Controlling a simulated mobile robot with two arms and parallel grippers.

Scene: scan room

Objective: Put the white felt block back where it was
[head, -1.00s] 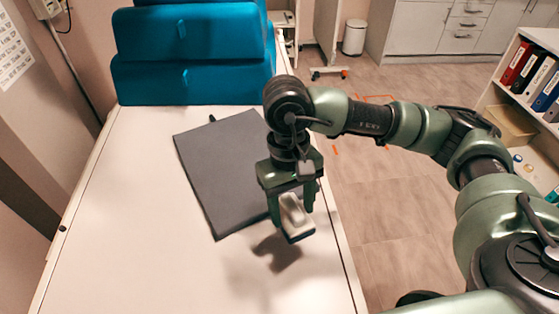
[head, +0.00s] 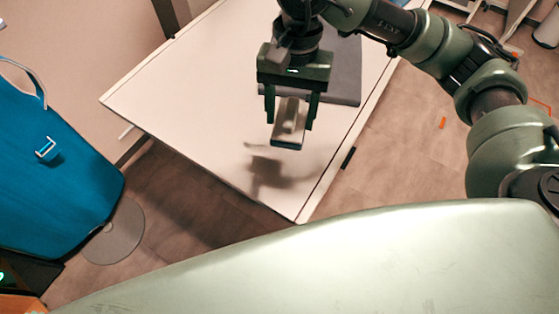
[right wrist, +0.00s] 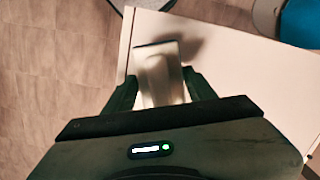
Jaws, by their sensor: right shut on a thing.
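The white felt block (head: 290,118) is an off-white block with a dark lower edge. My right gripper (head: 291,108) is shut on it and holds it above the white table (head: 200,85), near the table's front end. The block's shadow falls on the table below it, so it is clear of the surface. In the right wrist view the block (right wrist: 160,75) sits between the two dark fingers of the gripper (right wrist: 158,88). My left gripper is in neither view.
A dark grey mat (head: 345,68) lies on the table behind the gripper, partly hidden by it. A blue padded object (head: 55,165) stands at the left, near a round grey disc (head: 114,232) on the floor. The table's front part is otherwise bare.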

